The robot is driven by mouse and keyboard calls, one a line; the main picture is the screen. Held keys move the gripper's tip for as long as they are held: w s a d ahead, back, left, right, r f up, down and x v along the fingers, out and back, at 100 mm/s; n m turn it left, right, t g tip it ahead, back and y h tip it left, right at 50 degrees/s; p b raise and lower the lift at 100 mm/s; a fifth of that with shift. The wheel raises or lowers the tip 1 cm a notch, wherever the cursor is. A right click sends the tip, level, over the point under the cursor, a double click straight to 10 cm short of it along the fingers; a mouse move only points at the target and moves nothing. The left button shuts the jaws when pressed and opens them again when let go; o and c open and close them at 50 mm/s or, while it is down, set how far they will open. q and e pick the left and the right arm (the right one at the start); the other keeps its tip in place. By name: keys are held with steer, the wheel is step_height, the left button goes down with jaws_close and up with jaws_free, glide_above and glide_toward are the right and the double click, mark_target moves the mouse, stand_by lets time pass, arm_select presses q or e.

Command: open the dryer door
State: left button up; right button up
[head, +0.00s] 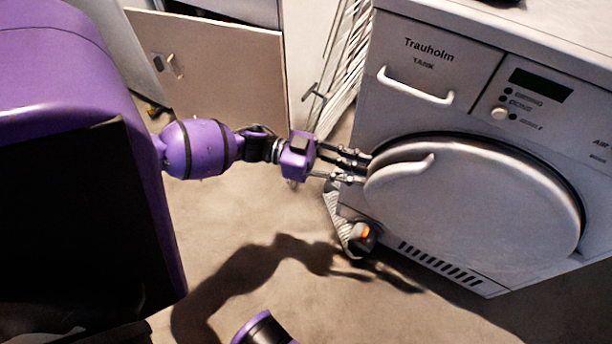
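The dryer (460,110) is a white front-loading machine marked "Trauholm" at the right of the head view. Its round door (480,215) looks shut against the front. A curved handle (402,166) sits at the door's upper left. My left gripper (362,168) is at the door's left edge, just left of the handle. Its fingers are spread apart with a gap between them, and nothing shows in the gap. I cannot tell whether the fingertips touch the door. Of my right arm, only a purple part shows at the bottom edge, and its gripper is out of view.
A drawer handle (415,88) and a control panel (528,95) are above the door. A white drying rack (345,65) stands left of the dryer. A small object with an orange light (362,236) is on the floor by the dryer's lower left corner. The floor (330,310) in front is clear.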

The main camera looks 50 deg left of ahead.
mark_target(377, 178)
arm_select(q)
steer(key=b+x, duration=0.1)
steer(key=x, duration=0.5)
jaws_close()
